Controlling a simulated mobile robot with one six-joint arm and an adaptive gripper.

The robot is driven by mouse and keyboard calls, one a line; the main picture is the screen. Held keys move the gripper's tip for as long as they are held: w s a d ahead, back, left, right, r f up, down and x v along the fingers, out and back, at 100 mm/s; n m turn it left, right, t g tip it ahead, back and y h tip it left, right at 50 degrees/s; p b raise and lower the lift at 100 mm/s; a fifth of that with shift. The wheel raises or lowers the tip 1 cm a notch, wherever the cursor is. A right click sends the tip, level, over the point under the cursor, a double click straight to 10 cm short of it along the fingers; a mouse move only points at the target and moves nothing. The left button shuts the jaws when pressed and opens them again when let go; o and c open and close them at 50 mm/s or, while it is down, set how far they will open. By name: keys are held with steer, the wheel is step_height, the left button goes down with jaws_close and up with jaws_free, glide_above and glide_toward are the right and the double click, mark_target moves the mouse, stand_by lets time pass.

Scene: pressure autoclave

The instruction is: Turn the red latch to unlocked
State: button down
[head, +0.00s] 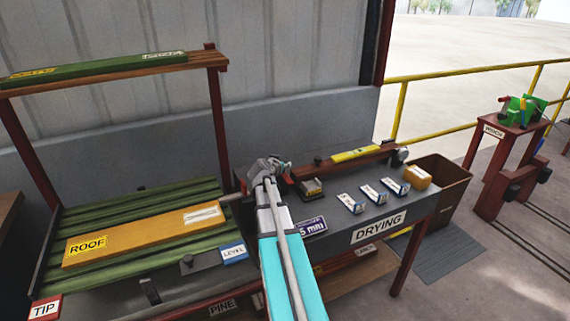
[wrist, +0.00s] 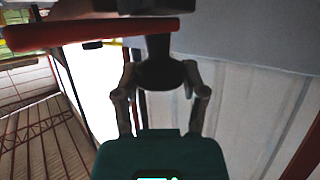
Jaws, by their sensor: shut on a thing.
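My gripper (head: 272,168) is at the back of the bench in the head view, between the slatted green rack and the dark drying table. In the wrist view my gripper (wrist: 160,88) has its two fingers closed on either side of a dark rounded knob (wrist: 160,72). A dark stem rises from the knob to a flat red bar (wrist: 95,33), which reaches left across the top. The bar may be the red latch; its join to the stem is partly in shadow. In the head view I cannot make out the latch. No lock marking on it is readable.
An orange board marked ROOF (head: 140,236) lies on the green slats. The DRYING table (head: 335,243) holds small labelled blocks, a yellow bar (head: 355,154) and an orange block (head: 417,176). A brown bin (head: 445,190) stands right. A red stand (head: 505,150) is farther right.

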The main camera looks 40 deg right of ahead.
steer(key=shift+c, duration=0.8)
jaws_free()
steer(key=shift+s+f, duration=0.1)
steer(key=shift+s, duration=0.05)
